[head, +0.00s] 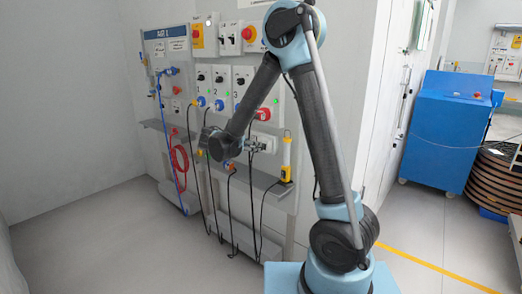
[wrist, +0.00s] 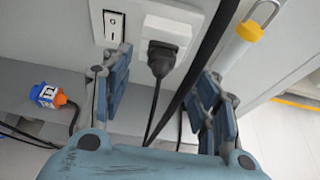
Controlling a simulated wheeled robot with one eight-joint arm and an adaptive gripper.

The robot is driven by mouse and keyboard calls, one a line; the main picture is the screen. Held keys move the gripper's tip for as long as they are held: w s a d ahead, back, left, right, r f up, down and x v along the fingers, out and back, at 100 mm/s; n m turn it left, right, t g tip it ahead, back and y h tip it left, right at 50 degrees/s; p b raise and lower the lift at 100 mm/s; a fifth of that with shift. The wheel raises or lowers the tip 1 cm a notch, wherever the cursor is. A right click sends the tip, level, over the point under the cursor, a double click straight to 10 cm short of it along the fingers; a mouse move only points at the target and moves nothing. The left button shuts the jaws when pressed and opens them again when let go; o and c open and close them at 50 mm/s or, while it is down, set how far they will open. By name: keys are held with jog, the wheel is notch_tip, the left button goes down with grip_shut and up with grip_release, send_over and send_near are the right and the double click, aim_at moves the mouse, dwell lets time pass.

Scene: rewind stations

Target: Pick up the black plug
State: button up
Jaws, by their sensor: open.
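The black plug (wrist: 161,58) sits in a white socket (wrist: 178,28) on the wall, and its black cable hangs down from it. My gripper (wrist: 165,72) is open in the wrist view, with one finger to the left of the plug and the other to its right. Nothing is between the fingers in their grip, and I cannot tell how far the fingertips are from the wall. In the head view my gripper (head: 258,146) is at the panel's lower right, and I cannot make out the plug there.
A blue and orange connector (wrist: 47,95) rests on the ledge at left. A rocker switch (wrist: 114,27) is left of the socket. A yellow-capped cylinder (wrist: 249,31) stands close at right, and a thick black cable passes near the right finger. Open floor (head: 100,245) lies at left.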

jog(key=shift+x, duration=2.6)
jog(key=shift+s+d, duration=0.1)
jog(key=c, duration=1.1)
